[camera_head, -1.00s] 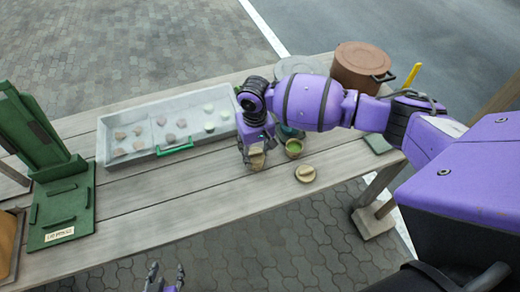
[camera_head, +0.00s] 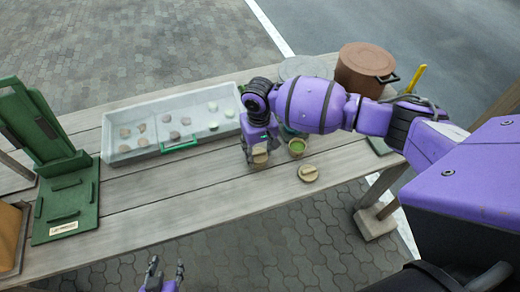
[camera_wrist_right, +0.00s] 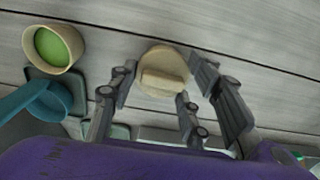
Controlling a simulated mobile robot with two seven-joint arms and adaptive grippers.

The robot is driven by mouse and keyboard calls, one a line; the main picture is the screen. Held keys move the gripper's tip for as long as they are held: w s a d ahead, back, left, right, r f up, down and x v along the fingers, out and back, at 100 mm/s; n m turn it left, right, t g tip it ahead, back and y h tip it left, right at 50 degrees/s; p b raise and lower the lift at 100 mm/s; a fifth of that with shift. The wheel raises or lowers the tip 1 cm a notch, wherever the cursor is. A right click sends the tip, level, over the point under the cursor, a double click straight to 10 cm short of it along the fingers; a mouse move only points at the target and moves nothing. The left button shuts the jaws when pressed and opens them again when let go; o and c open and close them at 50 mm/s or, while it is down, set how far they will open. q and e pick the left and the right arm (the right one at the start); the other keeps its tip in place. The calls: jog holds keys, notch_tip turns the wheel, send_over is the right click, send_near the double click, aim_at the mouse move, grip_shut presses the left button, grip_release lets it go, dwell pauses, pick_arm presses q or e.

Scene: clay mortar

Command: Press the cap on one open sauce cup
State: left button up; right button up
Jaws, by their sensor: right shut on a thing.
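My right gripper (camera_head: 259,155) is shut on a tan round cap with a raised bar (camera_wrist_right: 163,72), low over the front of the table; the cap also shows in the head view (camera_head: 260,156). Whether a cup is under this cap is hidden. An open sauce cup (camera_head: 297,147) with green sauce stands just right of this gripper; it shows at the upper left in the right wrist view (camera_wrist_right: 53,48). A second cap (camera_head: 308,173) lies on the table in front of the cup. My left gripper (camera_head: 165,276) is open and empty, off the table's front edge.
A grey tray (camera_head: 110,158) with several small lumps and a green handle (camera_head: 180,146) lies left of my right gripper. A green press (camera_head: 65,205) stands far left, a brown pot (camera_head: 364,68) at the back right. A teal scoop (camera_wrist_right: 45,100) lies near the cup. The front-middle boards are clear.

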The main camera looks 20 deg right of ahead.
dwell(0.4)
jog(key=o, duration=0.8)
jog(key=shift+o, duration=0.5)
jog(key=o, duration=0.4)
jog(key=shift+r, duration=0.1)
